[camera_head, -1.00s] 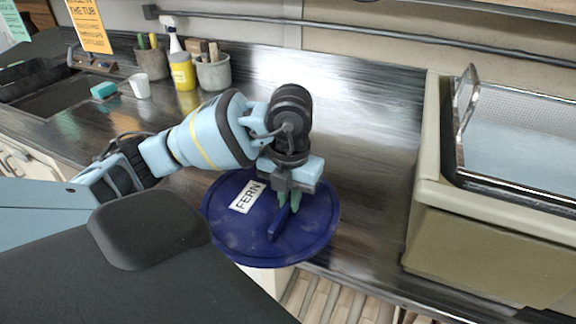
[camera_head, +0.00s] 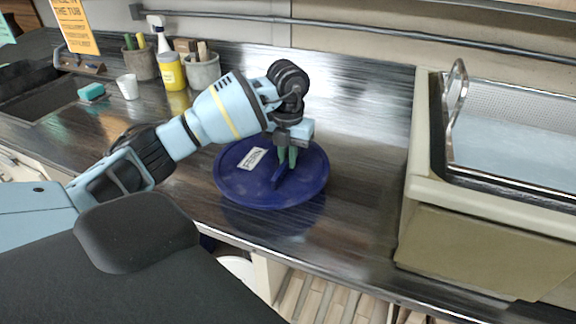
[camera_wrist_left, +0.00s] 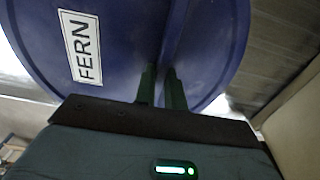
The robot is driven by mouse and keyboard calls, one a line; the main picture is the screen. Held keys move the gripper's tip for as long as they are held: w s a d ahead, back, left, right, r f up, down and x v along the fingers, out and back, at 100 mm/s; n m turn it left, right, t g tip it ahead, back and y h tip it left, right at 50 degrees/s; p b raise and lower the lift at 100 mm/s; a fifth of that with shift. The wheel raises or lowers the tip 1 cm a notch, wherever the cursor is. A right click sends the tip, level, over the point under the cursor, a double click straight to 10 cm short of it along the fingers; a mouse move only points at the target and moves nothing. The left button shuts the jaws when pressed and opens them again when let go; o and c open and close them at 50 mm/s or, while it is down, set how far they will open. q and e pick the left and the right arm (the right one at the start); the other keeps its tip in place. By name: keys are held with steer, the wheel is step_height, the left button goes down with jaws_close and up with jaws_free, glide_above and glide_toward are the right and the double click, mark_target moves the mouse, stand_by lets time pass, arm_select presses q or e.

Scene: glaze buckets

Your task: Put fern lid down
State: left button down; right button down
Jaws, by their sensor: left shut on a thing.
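The fern lid (camera_head: 244,182) is a round dark blue disc with a white FERN label and a raised bar handle across its top. My left gripper (camera_head: 287,162) is shut on that handle from above. The lid is over the dark counter, near its front edge; a dark blue reflection shows below it, and I cannot tell whether it touches the counter. In the left wrist view the lid (camera_wrist_left: 120,50) fills the upper part, with the green fingers (camera_wrist_left: 160,88) at the handle. My right gripper is not in view.
A beige tub (camera_head: 425,195) with a wire basket (camera_head: 500,100) stands at the right. Spray bottle (camera_head: 171,70), tool pots (camera_head: 203,72), white cup (camera_head: 128,87) and teal sponge (camera_head: 91,92) are at the back left. Counter (camera_head: 355,130) between lid and tub is clear.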

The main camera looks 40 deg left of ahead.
arm_select(q)
steer(key=shift+w, duration=0.1)
steer(key=shift+w+a, duration=0.2)
step_height(320, 180, down, 3)
steer(key=shift+f, duration=0.25)
steer(key=shift+f, duration=0.2)
steer(key=c, duration=1.5)
jaws_free()
steer(key=shift+r, duration=0.1)
